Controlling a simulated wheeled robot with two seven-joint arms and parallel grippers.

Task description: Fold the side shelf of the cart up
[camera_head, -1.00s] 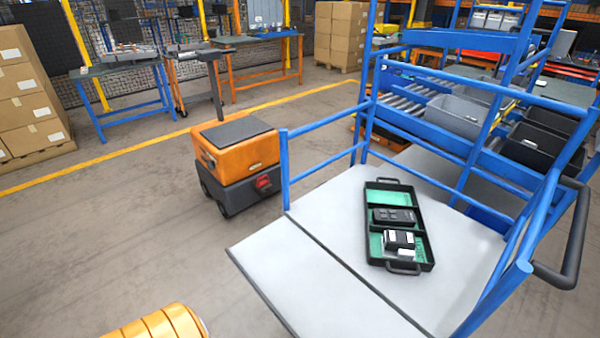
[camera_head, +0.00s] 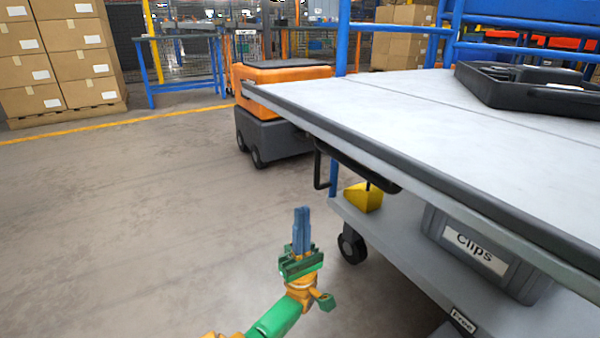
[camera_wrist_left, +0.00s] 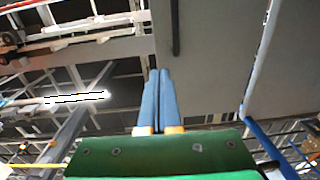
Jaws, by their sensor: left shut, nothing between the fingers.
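The side shelf (camera_head: 400,130) of the cart sticks out flat, level with the cart's grey top (camera_head: 450,92); a thin seam divides them. It has a dark front edge. A black bracket (camera_head: 360,168) and a thin black loop hang under it. My left gripper (camera_head: 302,210) is shut and empty, fingers pointing up, in front of the shelf's dark edge and lower in the picture, apart from it. In the left wrist view, the closed fingers (camera_wrist_left: 158,72) point up towards the shelf's grey underside (camera_wrist_left: 210,60), with a dark bar (camera_wrist_left: 175,25) on it. My right gripper is not in view.
A black tray (camera_head: 525,92) lies on the cart top. The lower deck (camera_head: 400,250) carries a grey "Clips" bin (camera_head: 480,250) and a yellow object (camera_head: 362,197). An orange and grey wheeled unit (camera_head: 275,100) stands behind the shelf. The floor at left is clear.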

